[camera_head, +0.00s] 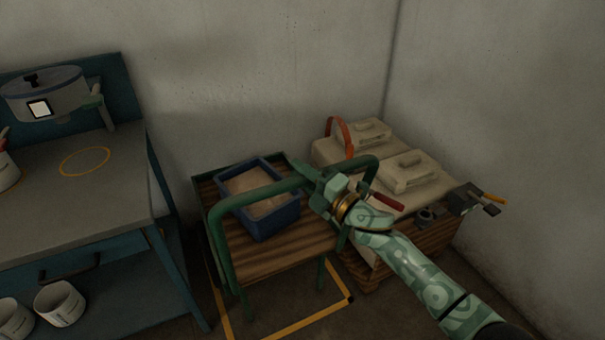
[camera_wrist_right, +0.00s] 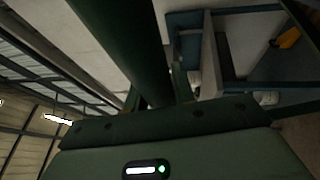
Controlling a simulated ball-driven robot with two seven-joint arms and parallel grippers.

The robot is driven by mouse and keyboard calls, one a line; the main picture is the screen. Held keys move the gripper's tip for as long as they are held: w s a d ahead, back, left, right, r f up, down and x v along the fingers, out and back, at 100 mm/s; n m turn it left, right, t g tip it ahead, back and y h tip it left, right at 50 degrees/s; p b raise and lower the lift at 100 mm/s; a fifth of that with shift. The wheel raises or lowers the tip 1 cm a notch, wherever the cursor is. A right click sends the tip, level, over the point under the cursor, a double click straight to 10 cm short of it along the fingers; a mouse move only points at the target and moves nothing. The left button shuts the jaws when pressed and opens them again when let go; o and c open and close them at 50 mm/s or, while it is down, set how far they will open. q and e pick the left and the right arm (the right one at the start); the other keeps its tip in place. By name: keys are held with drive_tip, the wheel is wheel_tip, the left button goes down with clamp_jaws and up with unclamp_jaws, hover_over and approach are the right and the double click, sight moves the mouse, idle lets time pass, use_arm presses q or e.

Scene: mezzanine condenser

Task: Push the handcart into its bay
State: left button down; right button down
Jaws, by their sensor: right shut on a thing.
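The handcart has a slatted wooden deck (camera_head: 285,252) and a green tubular handle (camera_head: 245,197). My right gripper (camera_head: 322,190) is shut on the handle's top bar. In the right wrist view the green bar (camera_wrist_right: 135,45) runs up from the gripper's dark body. A blue box (camera_head: 268,222) with a tan filling sits on the deck. The bay's yellow floor outline (camera_head: 300,324) shows to the left, front and right of the cart's near end. Its far side is hidden under the cart. My left gripper is in neither view.
A grey-topped bench (camera_head: 60,205) with a pot (camera_head: 45,95) stands at left, with white buckets (camera_head: 60,303) on its lower shelf. Grey walls close off the back and right.

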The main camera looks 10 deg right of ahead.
drive_tip(key=c, duration=1.5)
unclamp_jaws()
drive_tip(key=shift+w+r, duration=0.1)
drive_tip(key=shift+r, duration=0.05)
drive_tip(key=o, duration=0.3)
drive_tip(key=shift+w, duration=0.15)
drive_tip(key=shift+o, duration=0.2)
drive_tip(key=p+v, duration=0.2)
drive_tip(key=v, duration=1.4)
drive_tip(key=shift+f+p, duration=0.3)
